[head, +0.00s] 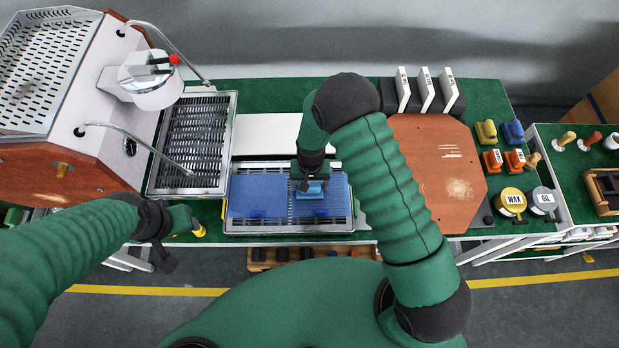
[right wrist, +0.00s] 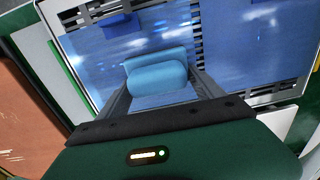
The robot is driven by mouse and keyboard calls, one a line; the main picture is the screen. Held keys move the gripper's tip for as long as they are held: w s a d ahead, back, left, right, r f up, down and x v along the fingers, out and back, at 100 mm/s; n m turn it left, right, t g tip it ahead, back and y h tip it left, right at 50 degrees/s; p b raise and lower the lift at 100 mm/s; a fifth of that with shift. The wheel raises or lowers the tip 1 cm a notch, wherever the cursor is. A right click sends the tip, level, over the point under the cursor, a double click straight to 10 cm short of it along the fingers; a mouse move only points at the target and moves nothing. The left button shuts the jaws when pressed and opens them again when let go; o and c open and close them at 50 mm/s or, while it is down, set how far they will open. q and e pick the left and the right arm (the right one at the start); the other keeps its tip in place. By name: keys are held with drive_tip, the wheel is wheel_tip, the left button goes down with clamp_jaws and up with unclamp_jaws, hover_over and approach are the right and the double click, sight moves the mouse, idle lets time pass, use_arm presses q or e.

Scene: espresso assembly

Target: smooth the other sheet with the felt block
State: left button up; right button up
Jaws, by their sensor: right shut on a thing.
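A shallow metal tray (head: 232,228) lies on the green bench with two blue sheets on its slatted grate, a left sheet (head: 257,196) and a right sheet (head: 335,205). My right gripper (head: 310,184) is shut on the light blue felt block (right wrist: 156,76), low over the right sheet. The block also shows in the head view (head: 312,191). I cannot tell whether it touches the sheet. The wrist view shows the right sheet (right wrist: 90,65) and left sheet (right wrist: 260,45), with a slatted strip between them. My left gripper (head: 190,226) is at the bench's front left; its fingers are unclear.
An espresso machine (head: 60,95) and drip grate (head: 195,135) stand left of the tray. A reddish board (head: 435,165) lies to the right, with wax (head: 512,200) and oil (head: 544,200) tins beyond. A small yellow item (head: 199,231) is beside my left gripper.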

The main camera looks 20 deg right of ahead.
drive_tip(key=shift+s+a, duration=0.2)
drive_tip(key=shift+s, duration=0.55)
drive_tip(key=shift+w+d+f+b, duration=0.15)
drive_tip(key=shift+w+b, duration=0.15)
drive_tip(key=shift+w, duration=0.3)
drive_tip(key=shift+w+d+b, duration=0.1)
drive_tip(key=shift+w+b, duration=0.15)
drive_tip(key=shift+w, duration=0.3)
drive_tip(key=shift+w+d, duration=0.15)
drive_tip(key=shift+w, duration=0.25)
